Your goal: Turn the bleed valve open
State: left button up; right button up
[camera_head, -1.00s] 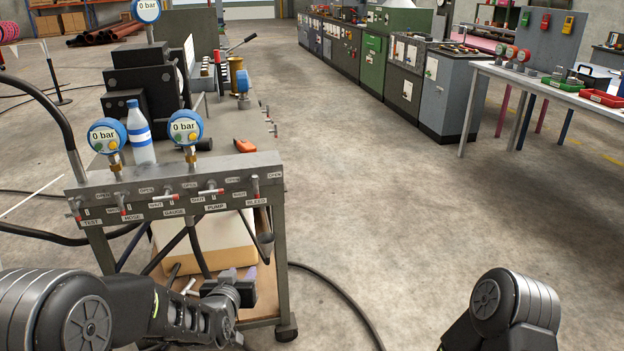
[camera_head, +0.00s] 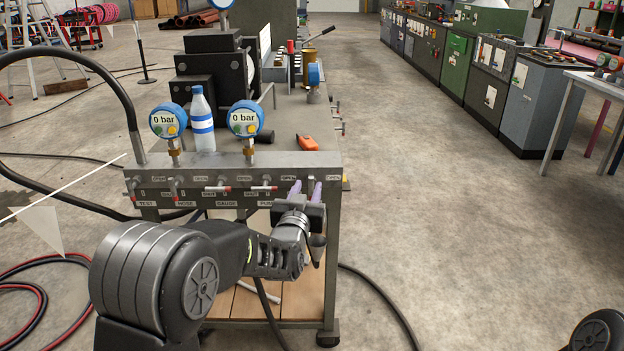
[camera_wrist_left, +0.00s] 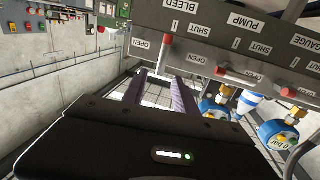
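The bleed valve shows in the left wrist view (camera_wrist_left: 163,55) as a small lever with a red tip, below the upside-down BLEED label. The lever lies across the panel's height, with its red tip away from the panel's OPEN-label edge. My left gripper (camera_head: 306,190) is at the right end of the valve panel (camera_head: 232,160) and hides the bleed valve in the head view. Its two purple-grey fingers (camera_wrist_left: 161,92) are apart, with the lever seen between or just beyond their tips. I cannot tell whether they touch it. My right gripper is out of view.
The pump valve (camera_wrist_left: 225,72) sits beside the bleed valve. Two gauges (camera_head: 169,121) (camera_head: 245,119) reading 0 bar and a bottle (camera_head: 202,118) stand behind the panel. An orange tool (camera_head: 306,142) lies on the cart top. Floor right of the cart is clear.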

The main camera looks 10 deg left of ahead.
aim_at(311, 180)
pick_arm(q)
jog(key=w, duration=0.5)
jog(key=shift+w+a, duration=0.2)
jog(key=shift+w, duration=0.1)
jog(key=shift+c, duration=0.4)
grip_shut()
